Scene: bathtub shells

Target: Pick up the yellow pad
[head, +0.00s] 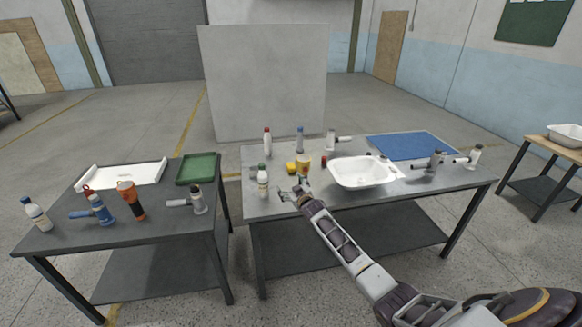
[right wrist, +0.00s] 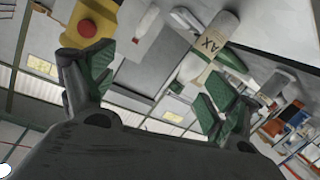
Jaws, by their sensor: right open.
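A small yellow thing (head: 291,167), which looks like the yellow pad, lies on the grey metal table (head: 270,206), just left of a yellow container (head: 305,162). My right gripper (head: 290,192) is open and empty over the near part of this table, in front of both. In the right wrist view the gripper's green-lined fingers (right wrist: 150,92) stand wide apart. A yellow thing with a round red part (right wrist: 92,20) shows there beyond the left finger; I cannot tell which yellow thing it is. My left gripper is not in view.
A white basin (head: 362,184) stands right of the gripper. A white bottle with a green cap (head: 262,182) stands close on its left. A blue mat (head: 410,146) lies at the back right. A darker table (head: 150,232) on the left holds bottles, tools and trays.

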